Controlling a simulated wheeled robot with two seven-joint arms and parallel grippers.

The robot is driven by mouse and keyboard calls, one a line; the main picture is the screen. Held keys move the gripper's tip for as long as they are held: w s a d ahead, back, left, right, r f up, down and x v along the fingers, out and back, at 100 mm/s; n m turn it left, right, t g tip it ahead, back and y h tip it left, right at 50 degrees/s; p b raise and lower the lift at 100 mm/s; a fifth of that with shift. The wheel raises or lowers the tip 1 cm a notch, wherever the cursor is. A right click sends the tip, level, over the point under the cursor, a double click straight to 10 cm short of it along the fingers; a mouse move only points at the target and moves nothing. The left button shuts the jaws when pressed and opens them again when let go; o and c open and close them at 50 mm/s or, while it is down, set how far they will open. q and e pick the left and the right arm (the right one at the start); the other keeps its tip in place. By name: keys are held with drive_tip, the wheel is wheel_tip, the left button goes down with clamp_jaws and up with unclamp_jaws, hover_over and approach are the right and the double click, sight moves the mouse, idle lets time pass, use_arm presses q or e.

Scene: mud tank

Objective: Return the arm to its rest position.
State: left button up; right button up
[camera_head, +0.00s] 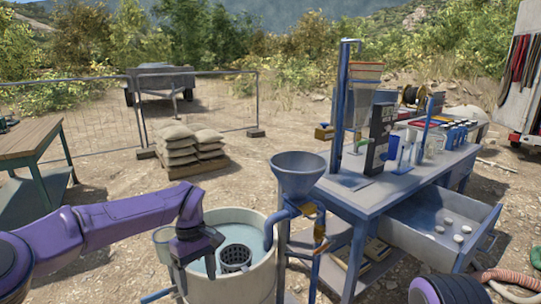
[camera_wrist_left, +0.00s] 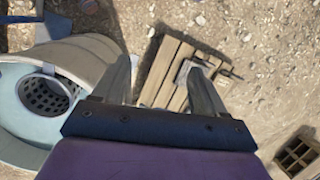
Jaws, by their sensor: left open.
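My purple left arm reaches in from the left in the head view. Its left gripper (camera_head: 192,268) points down at the near left side of the round mud tank (camera_head: 252,284). In the left wrist view the two fingers of the gripper (camera_wrist_left: 168,78) are spread with nothing between them. The tank (camera_wrist_left: 92,50) lies to the left of the fingers there, with greenish water and a dark perforated basket (camera_wrist_left: 45,95). The basket (camera_head: 235,258) also shows in the head view. My right gripper is not in view.
A blue workbench (camera_head: 372,197) with an open drawer (camera_head: 425,241) stands right of the tank. A grey funnel (camera_head: 299,176) rises beside the tank. A green table (camera_head: 28,140) is at left. A wooden pallet (camera_wrist_left: 160,72) lies on the ground below the fingers.

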use_arm(q)
drive_tip(key=s+a+f+n+t+y, duration=0.1)
drive_tip(key=s+a+f+t+y, duration=0.15)
drive_tip(key=f, duration=0.45)
drive_tip(key=s+a+f+n+t+y, duration=0.1)
drive_tip(key=a+f+n+t+y, duration=0.15)
drive_tip(key=f, duration=0.35)
drive_tip(key=s+a+f+n+t+y, duration=0.1)
drive_tip(key=s+a+f+t+y, duration=0.2)
drive_tip(key=f, duration=0.4)
drive_tip(key=s+a+f+m+g+h, duration=0.1)
drive_tip(key=s+a+f+m+h, duration=0.1)
drive_tip(key=s, duration=1.2)
drive_tip(key=s+a+f+m+h, duration=0.1)
drive_tip(key=s+f+m, duration=0.4)
drive_tip(key=s, duration=0.9)
wheel_tip(320, 180, down, 3)
drive_tip(key=shift+a+r+g+h, duration=0.2)
drive_tip(key=shift+a+g+h, duration=0.2)
drive_tip(key=shift+a, duration=0.3)
